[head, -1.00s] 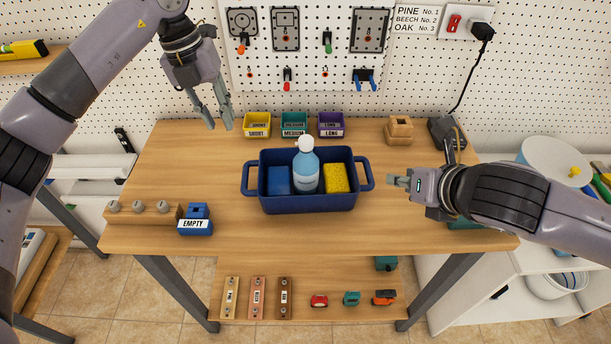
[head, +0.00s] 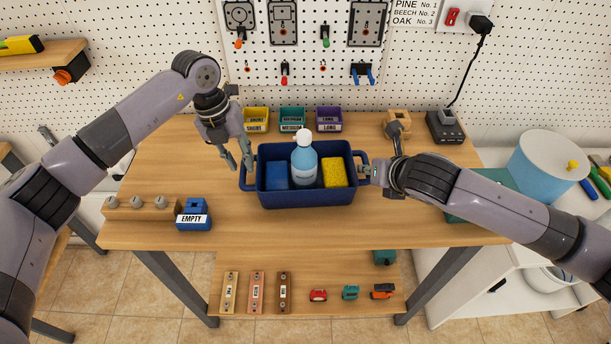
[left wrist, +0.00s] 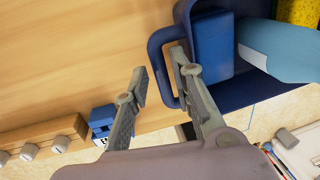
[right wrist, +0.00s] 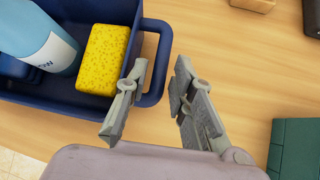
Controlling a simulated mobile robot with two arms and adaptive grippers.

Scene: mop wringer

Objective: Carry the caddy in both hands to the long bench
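The dark blue caddy (head: 306,198) stands upright on the wooden workbench (head: 160,160). It holds a blue block (head: 276,176), a light blue bottle with a white cap (head: 304,166) and a yellow sponge (head: 334,173). My left gripper (head: 238,166) is open at the caddy's left handle; in the left wrist view its fingers (left wrist: 160,75) are apart, with one over the handle loop (left wrist: 158,58). My right gripper (head: 368,173) is at the right handle; in the right wrist view its open fingers (right wrist: 160,80) straddle the outer part of the handle (right wrist: 160,65). I cannot tell contact.
A blue block labelled EMPTY (head: 194,216) and a rail with grey knobs (head: 138,208) lie front left. Small labelled bins (head: 292,120) stand behind the caddy. A wooden block (head: 398,122) and a dark device (head: 444,127) stand back right. A green box (head: 470,208) lies under my right forearm.

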